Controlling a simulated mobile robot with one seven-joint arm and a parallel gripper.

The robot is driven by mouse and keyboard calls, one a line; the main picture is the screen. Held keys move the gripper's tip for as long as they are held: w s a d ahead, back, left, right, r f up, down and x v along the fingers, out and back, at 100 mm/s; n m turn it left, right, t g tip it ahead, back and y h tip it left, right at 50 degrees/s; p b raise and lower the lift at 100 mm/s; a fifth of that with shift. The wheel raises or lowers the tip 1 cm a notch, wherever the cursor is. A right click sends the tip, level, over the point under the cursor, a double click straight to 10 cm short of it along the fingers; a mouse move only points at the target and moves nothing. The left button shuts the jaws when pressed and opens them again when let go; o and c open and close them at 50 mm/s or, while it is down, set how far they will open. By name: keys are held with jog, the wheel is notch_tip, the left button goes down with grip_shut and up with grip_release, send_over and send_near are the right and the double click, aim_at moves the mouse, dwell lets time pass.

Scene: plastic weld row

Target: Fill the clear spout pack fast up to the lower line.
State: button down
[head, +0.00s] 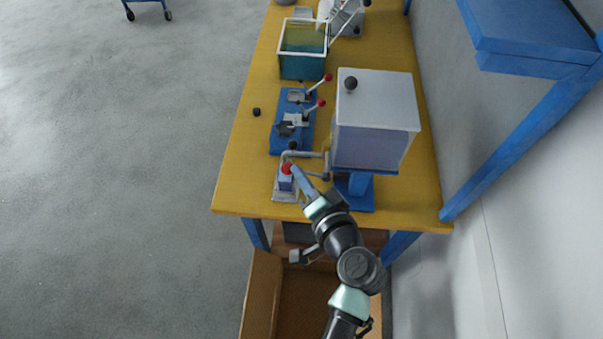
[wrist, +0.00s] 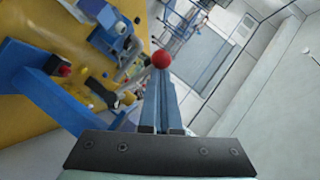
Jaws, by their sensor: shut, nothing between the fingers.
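A small pale, bluish block or pouch (head: 285,184) stands on a grey plate (head: 286,196) at the near left of the yellow table; it may be the clear spout pack. I cannot make out its lines or level. A bent grey pipe (head: 308,154) runs over it from a white tank (head: 375,115) on a blue stand (head: 360,191). My gripper (head: 295,171) is shut and empty, its blue fingers pointing at a red knob (head: 287,168) above the block. The wrist view shows the knob (wrist: 162,59) at the fingertips (wrist: 160,80); I cannot tell whether they touch.
A blue fixture (head: 291,140) with red-knobbed levers lies beyond, then a teal bin (head: 303,65). A small black cap (head: 256,112) lies on the table (head: 240,165). A cardboard box (head: 262,290) is below the front edge. A wall and blue frame (head: 525,140) are at right.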

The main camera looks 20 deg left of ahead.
jog(key=shift+a, duration=0.1)
jog(key=b+v, duration=0.2)
jog(key=v, duration=1.1)
jog(key=shift+b, duration=0.35)
jog(key=w+d+r+n+t+h, duration=0.1)
jog(key=w+r+n+t+h, duration=0.15)
jog(key=w+r, duration=0.6)
jog(key=w+d+r+n+t+h, duration=0.15)
jog(key=w+r+t, duration=0.25)
jog(key=r, duration=0.9)
jog(key=s+r+t+h, duration=0.1)
jog(key=s+r+t, duration=0.2)
jog(key=r, duration=0.7)
jog(key=s+r+t+h, duration=0.2)
jog(key=s+r+t, duration=0.1)
jog(key=r, duration=0.7)
jog(key=s+r+t+h, duration=0.2)
jog(key=s+r+t, duration=0.2)
jog(key=r, duration=0.5)
jog(key=shift+r, duration=0.4)
jog(key=shift+s+a, duration=0.1)
